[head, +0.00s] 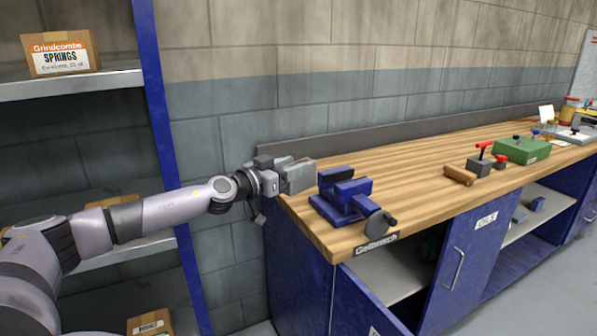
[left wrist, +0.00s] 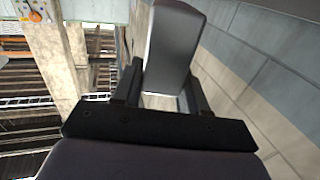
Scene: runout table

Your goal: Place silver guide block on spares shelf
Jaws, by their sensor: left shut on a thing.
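The silver guide block (head: 300,175) is a grey metallic block held at the end of my left arm in the head view, near the left end of the workbench. My left gripper (head: 279,180) is shut on it. In the left wrist view the silver guide block (left wrist: 172,50) stands out between the two dark fingers of my left gripper (left wrist: 158,88). A metal shelf rack with blue posts stands at the left in the head view; its upper shelf (head: 110,82) is grey. I cannot tell which shelf is the spares shelf. My right gripper is not in view.
A blue vise (head: 345,195) sits on the wooden workbench (head: 410,165) just right of the block. A springs box (head: 60,53) stands on the upper shelf, with free room beside it. A blue rack post (head: 160,120) stands behind my arm. An open cabinet door (head: 465,260) hangs below the bench.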

